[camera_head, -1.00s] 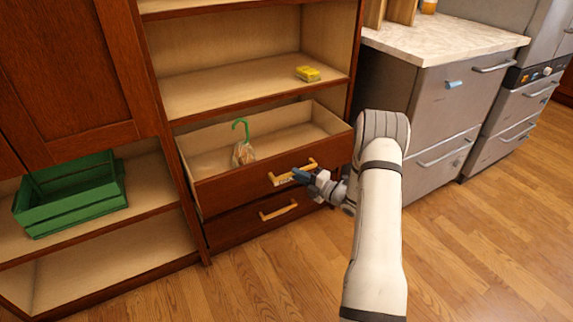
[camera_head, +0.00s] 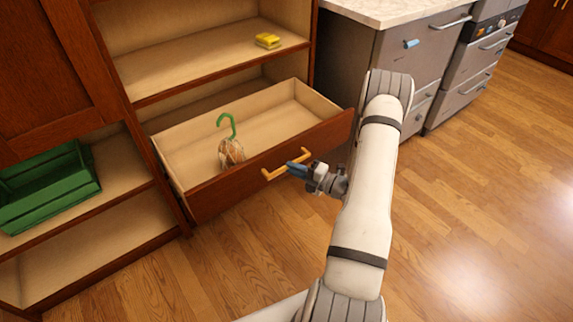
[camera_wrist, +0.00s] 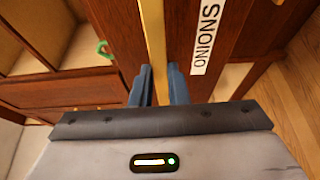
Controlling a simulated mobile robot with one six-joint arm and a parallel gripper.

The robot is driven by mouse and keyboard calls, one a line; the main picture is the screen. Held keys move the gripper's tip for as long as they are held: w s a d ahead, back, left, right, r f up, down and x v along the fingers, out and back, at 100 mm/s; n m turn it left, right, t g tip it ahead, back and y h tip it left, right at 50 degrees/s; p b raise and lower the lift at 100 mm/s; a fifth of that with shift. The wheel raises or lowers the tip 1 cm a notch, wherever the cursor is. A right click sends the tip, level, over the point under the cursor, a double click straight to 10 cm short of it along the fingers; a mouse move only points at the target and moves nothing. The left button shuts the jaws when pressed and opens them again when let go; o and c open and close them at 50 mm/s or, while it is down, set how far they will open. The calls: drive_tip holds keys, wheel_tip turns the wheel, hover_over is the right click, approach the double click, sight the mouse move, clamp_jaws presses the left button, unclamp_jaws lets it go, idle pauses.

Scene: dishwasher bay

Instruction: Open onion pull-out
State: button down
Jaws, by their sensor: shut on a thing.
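The onion pull-out (camera_head: 215,198) is a dark wood drawer with a pale interior, standing well out of the cabinet in the head view. A brown bundle with a green hook (camera_head: 231,152) is inside it. The drawer's yellow bar handle (camera_head: 273,172) is on its front. My gripper (camera_head: 297,168) is shut on this handle. In the wrist view the blue fingers (camera_wrist: 160,85) lie on either side of the handle (camera_wrist: 153,45). A white label reading ONIONS (camera_wrist: 207,38) is on the drawer front beside it.
A green crate (camera_head: 48,185) sits on a low shelf at left. A yellow item (camera_head: 267,41) lies on the shelf above the drawer. Grey appliance fronts (camera_head: 425,60) stand at right. Wood floor in front of the drawer is clear.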

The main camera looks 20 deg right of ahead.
drive_tip(key=shift+d, duration=0.5)
drive_tip(key=c, duration=1.7)
unclamp_jaws()
drive_tip(key=o, duration=0.3)
drive_tip(key=shift+s+a, duration=0.1)
drive_tip(key=shift+a, duration=0.05)
drive_tip(key=p+v, duration=0.1)
drive_tip(key=v, duration=0.6)
drive_tip(key=shift+s, duration=0.35)
drive_tip(key=shift+d, duration=0.2)
